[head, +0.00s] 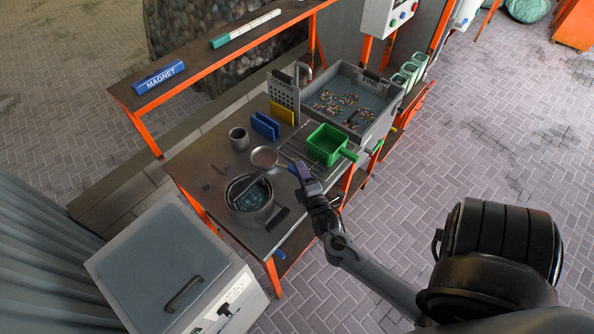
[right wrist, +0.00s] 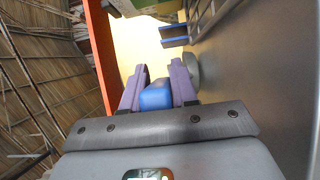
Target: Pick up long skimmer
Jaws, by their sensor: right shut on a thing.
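The skimmer (head: 264,157) has a round grey head, which lies over the dark worktable beside the pot. Its handle runs right towards my right gripper (head: 301,172), at the table's right side. In the right wrist view the purple fingers of my right gripper (right wrist: 158,76) are shut on a blue handle (right wrist: 156,98), which I take as the skimmer's. The fingers hide part of the handle. I cannot tell whether the skimmer head touches the table. My left gripper is not in view.
A pot (head: 250,205) with dark liquid and a utensil in it stands at the table's front. A grey cup (head: 239,139), a green basket (head: 327,144) and a sink of colored bits (head: 352,100) are behind. A shelf holds a blue MAGNET bar (head: 160,75).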

